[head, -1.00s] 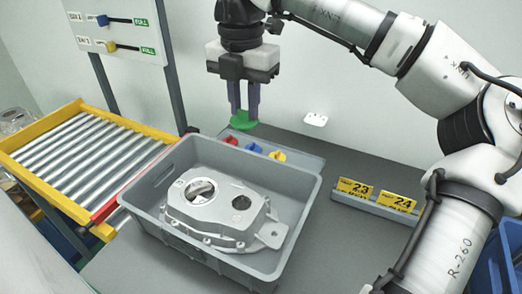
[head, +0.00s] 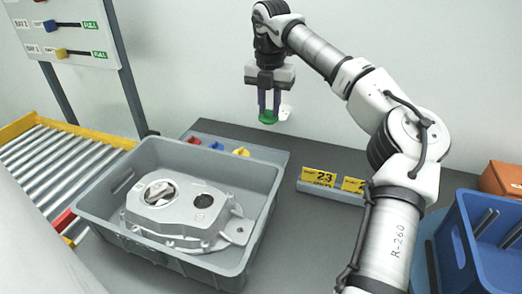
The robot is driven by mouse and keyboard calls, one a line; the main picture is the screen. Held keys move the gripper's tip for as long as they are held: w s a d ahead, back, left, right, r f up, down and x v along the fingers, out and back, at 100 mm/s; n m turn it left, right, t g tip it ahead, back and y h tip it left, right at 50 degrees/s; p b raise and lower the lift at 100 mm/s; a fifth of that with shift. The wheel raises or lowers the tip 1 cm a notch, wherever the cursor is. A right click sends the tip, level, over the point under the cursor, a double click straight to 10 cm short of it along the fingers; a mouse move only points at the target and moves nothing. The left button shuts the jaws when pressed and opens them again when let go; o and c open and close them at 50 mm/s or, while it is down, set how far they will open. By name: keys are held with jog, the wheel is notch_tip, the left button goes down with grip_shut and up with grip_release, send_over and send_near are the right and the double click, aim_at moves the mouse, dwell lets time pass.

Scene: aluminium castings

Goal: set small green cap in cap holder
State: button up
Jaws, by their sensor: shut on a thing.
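The small green cap (head: 268,117) is between the fingertips of my gripper (head: 269,108), which is shut on it and points down. The cap is held in the air behind the grey crate, clear of everything below it. A low grey plate (head: 268,154) behind the crate carries a red cap (head: 193,140), a blue cap (head: 217,146) and a yellow cap (head: 241,152).
A grey crate (head: 262,214) holds an aluminium casting (head: 180,216). Yellow number signs (head: 318,177) stand right of the plate. A blue bin (head: 470,262) is at the right, a roller conveyor (head: 50,172) at the left. The dark table behind the crate has free room.

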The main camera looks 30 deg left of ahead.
notch_tip(320, 180, down, 14)
jog(key=shift+f+p, duration=0.25)
jog(key=shift+p, duration=0.9)
jog(key=shift+f, duration=0.25)
jog(key=o, duration=0.9)
jog(key=shift+r, duration=0.1)
notch_tip(320, 180, up, 12)
jog(key=shift+r+b, duration=0.2)
jog(key=shift+b, duration=0.85)
